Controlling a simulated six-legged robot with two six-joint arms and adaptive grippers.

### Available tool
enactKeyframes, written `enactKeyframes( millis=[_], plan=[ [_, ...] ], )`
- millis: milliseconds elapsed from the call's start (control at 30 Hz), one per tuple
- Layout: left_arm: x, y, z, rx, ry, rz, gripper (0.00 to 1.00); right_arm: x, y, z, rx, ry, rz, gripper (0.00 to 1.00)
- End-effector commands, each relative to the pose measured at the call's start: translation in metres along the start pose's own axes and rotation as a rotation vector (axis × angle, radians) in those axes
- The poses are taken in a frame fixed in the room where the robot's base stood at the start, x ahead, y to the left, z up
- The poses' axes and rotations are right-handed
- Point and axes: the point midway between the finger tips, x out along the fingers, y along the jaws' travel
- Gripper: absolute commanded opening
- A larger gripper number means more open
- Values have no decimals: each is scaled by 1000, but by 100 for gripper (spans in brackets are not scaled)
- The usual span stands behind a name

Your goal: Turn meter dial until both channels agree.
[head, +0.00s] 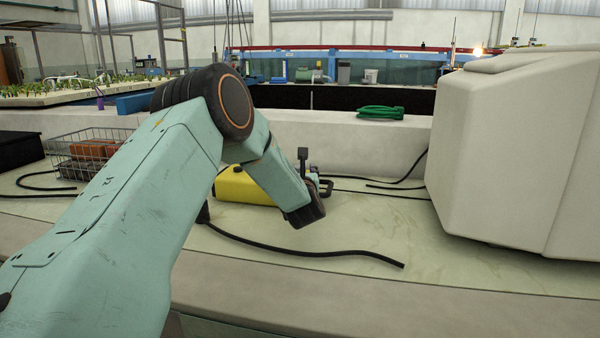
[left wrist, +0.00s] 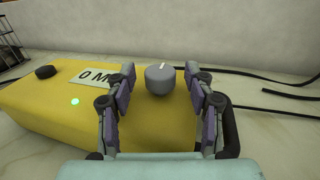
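The yellow meter (head: 240,187) lies on the pale counter, partly hidden behind my left arm in the head view. In the left wrist view the meter (left wrist: 50,115) shows a display plate reading "0 M" (left wrist: 92,76), cut off by a finger, and a lit green lamp (left wrist: 74,101). A grey dial (left wrist: 160,80) with a white mark stands on its top. My left gripper (left wrist: 160,72) is open, with its fingers on either side of the dial and gaps showing on both sides. In the head view the left gripper (head: 316,184) is partly hidden by its arm.
A black knob (left wrist: 46,72) sits at the meter's far left. Black cables (head: 320,252) lie on the counter. A wire basket (head: 90,150) with brown blocks stands left, and a large off-white housing (head: 520,150) right.

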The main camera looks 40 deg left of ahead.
Motion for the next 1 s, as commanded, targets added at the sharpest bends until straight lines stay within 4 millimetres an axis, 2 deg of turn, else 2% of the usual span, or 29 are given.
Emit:
enactKeyframes(
  millis=[67,600,1000],
  plan=[
    [0,0,0,0,0,0,46,0,0,0,0,0,0,0],
    [0,0,0,0,1,0,0,0,0,0,0,0,0,0],
    [0,3,-2,-3,2,-74,0,10,0,0,0,0,0,0]
  ],
)
